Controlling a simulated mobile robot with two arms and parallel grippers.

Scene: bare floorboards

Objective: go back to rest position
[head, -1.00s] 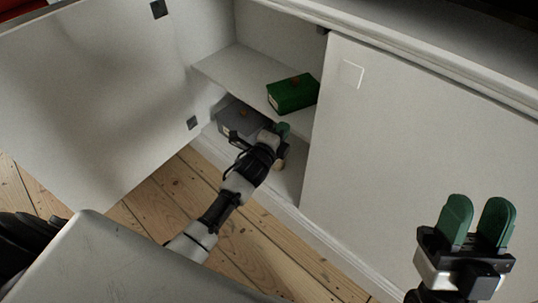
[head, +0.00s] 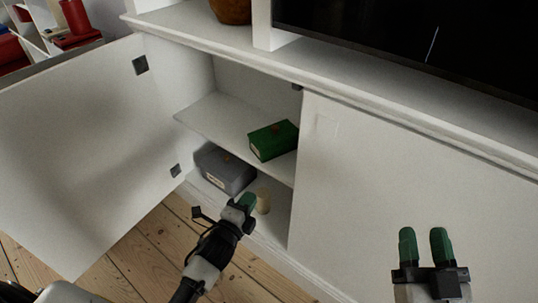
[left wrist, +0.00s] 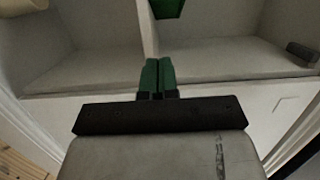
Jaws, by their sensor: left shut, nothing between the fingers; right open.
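My left gripper (head: 247,202) is shut and empty in front of the open cabinet's lower compartment, its green fingertips pressed together. It also shows shut in the left wrist view (left wrist: 158,78). My right gripper (head: 423,246) is open and empty at the lower right, in front of the closed cabinet door (head: 400,180). Its two green fingers stand apart and point up.
The left cabinet door (head: 80,150) stands open. A green box (head: 273,141) sits on the upper shelf (head: 210,119). A grey box (head: 224,170) and a small beige object (head: 263,202) are on the cabinet bottom. A dark screen (head: 420,40) stands on top.

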